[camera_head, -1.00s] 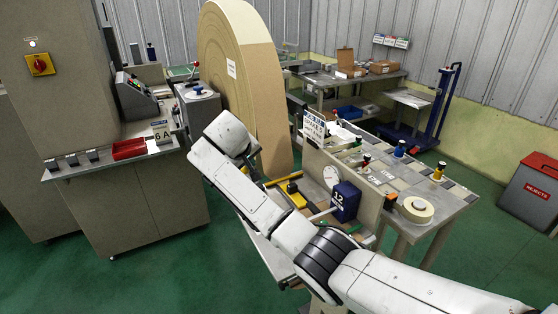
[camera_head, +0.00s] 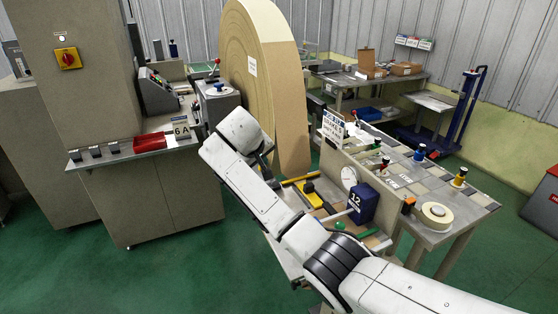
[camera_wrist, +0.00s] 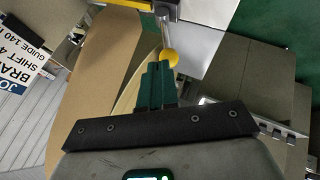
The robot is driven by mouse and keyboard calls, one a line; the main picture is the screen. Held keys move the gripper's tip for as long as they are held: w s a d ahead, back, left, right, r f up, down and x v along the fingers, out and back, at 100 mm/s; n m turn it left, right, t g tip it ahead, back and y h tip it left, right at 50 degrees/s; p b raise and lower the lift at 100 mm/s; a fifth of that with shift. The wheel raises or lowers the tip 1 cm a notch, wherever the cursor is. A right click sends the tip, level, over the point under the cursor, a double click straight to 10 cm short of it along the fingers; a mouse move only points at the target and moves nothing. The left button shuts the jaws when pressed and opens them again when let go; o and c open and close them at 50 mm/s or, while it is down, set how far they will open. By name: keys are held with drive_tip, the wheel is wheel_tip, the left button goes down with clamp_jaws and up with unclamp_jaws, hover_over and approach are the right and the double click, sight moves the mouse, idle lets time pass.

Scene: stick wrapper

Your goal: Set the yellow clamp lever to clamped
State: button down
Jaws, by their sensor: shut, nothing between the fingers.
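The yellow clamp lever shows in the head view as a yellow bar (camera_head: 298,180) beside a yellow block with a black top (camera_head: 312,192) on the bench, partly behind my arm. In the wrist view, a yellow ball knob (camera_wrist: 169,57) sits at the end of a short rod below a yellow piece (camera_wrist: 130,4). My gripper (camera_wrist: 158,66) has green fingers that are together and empty. Their tips lie very near the knob in the picture; I cannot tell whether they touch. In the head view the fingers are hidden by my wrist.
A dark blue box marked 12 (camera_head: 362,203) and a dial (camera_head: 349,177) stand just right of my arm. A sign (camera_head: 333,128) rises behind the bench. A large cream roll (camera_head: 265,75) stands behind my wrist. A cabinet with a red tray (camera_head: 150,141) is left; green floor lies between.

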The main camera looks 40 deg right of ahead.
drive_tip(key=b+v, duration=0.1)
drive_tip(key=v, duration=0.8)
drive_tip(key=shift+s+d+r, duration=0.2)
drive_tip(key=shift+d+r, duration=0.05)
drive_tip(key=s+a+f+y, duration=0.1)
drive_tip(key=s+a+f, duration=0.25)
drive_tip(key=f, duration=0.35)
drive_tip(key=s+a+f+n+y, duration=0.1)
drive_tip(key=s+a+f+y, duration=0.15)
drive_tip(key=s+f, duration=0.3)
drive_tip(key=s+a+f+y, duration=0.1)
drive_tip(key=s+a+f, duration=0.3)
drive_tip(key=f, duration=0.3)
drive_tip(key=s+f+g, duration=0.1)
drive_tip(key=s+f, duration=0.3)
drive_tip(key=s, duration=0.6)
drive_tip(key=s+f+g+y, duration=0.1)
drive_tip(key=s+f, duration=0.3)
drive_tip(key=s, duration=0.7)
drive_tip(key=s+f+g, duration=0.1)
drive_tip(key=s+f, duration=0.3)
drive_tip(key=s, duration=0.6)
drive_tip(key=shift+s+a+f+m+y, duration=0.2)
drive_tip(key=shift+s+f+m+y, duration=0.05)
drive_tip(key=shift+f+m+y, duration=0.15)
drive_tip(key=shift+w, duration=0.1)
